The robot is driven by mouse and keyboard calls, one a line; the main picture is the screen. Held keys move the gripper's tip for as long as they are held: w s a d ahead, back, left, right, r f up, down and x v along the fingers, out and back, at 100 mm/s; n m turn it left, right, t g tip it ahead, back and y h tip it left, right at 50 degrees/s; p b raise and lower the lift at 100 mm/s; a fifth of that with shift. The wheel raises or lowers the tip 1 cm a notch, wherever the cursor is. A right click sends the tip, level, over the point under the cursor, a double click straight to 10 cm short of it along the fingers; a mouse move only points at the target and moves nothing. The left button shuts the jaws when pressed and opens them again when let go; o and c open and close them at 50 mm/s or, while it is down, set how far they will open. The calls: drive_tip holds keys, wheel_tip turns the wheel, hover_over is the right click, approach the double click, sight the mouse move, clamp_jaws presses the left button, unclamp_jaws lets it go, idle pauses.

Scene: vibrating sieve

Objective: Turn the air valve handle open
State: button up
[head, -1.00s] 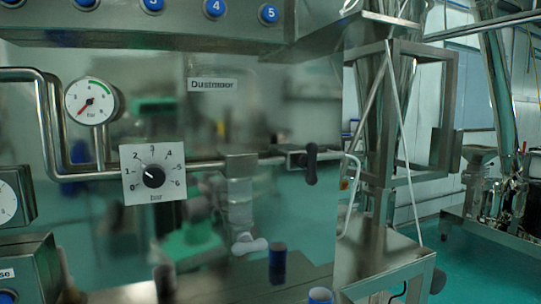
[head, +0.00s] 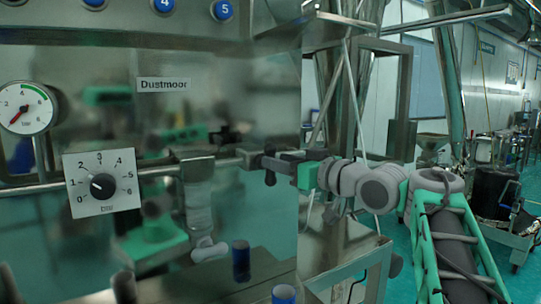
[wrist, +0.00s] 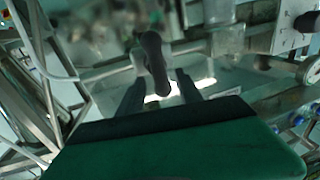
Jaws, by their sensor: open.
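In the wrist view, the handle (wrist: 154,58) stands between the two open dark fingers of my gripper (wrist: 160,90). Gaps show beside the handle there. Whether either finger touches it, I cannot tell.
The regulator dial (head: 102,183) and a round gauge (head: 27,107) sit left of the valve. The pipe (head: 150,172) runs along the panel. A steel frame (head: 398,90) stands behind my arm. Blue-topped posts (head: 241,260) rise below.

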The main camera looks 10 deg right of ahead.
drive_tip(key=x, duration=0.3)
drive_tip(key=shift+w+a+p, duration=0.15)
drive_tip(key=shift+w+p, duration=0.2)
clamp_jaws()
